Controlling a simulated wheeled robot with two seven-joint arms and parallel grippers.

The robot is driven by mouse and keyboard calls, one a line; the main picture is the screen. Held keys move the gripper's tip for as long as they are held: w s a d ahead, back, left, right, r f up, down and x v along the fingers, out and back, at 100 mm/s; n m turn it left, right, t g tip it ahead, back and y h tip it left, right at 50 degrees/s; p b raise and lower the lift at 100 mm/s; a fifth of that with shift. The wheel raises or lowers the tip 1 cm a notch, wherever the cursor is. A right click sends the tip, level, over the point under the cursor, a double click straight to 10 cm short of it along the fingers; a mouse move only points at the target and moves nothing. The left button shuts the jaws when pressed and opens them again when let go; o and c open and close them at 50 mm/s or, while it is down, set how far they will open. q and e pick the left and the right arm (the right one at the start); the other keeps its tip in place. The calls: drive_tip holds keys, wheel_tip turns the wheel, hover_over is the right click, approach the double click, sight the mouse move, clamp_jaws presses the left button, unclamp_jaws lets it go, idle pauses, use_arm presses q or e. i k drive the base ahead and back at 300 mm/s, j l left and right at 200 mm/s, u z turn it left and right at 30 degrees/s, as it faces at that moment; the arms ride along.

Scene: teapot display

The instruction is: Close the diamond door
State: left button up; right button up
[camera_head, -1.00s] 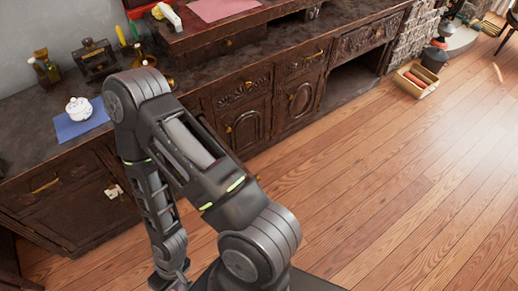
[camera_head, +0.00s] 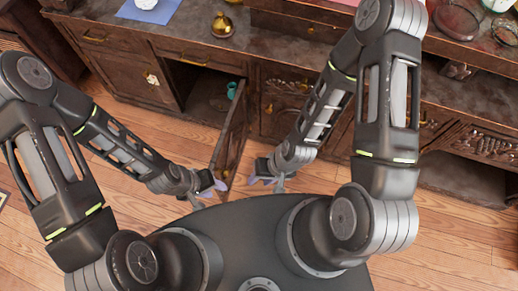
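A dark wooden cabinet door (camera_head: 230,135) stands swung open, its edge toward me, with the dark cabinet inside (camera_head: 205,92) showing to its left. I cannot make out a diamond mark on it. My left gripper (camera_head: 210,194) is low, just left of the door's near end, its fingers spread and empty. My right gripper (camera_head: 266,183) is low, just right of the door, also with spread fingers and nothing visible between them. Whether either gripper touches the door is not clear.
A teal cup (camera_head: 232,90) is inside the open cabinet. A closed door with a pale ornament (camera_head: 152,79) is to the left. The counter above holds a brass pot (camera_head: 222,25) and a blue cloth (camera_head: 149,10). Wooden floor (camera_head: 130,225) lies below.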

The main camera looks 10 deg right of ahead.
sight(225, 161)
drive_tip(key=k+l+z, duration=0.15)
drive_tip(key=l, duration=0.2)
drive_tip(key=k+l+z, duration=0.15)
drive_tip(key=k+l, duration=0.15)
drive_tip(key=k+l+z, duration=0.15)
drive_tip(key=l, duration=0.3)
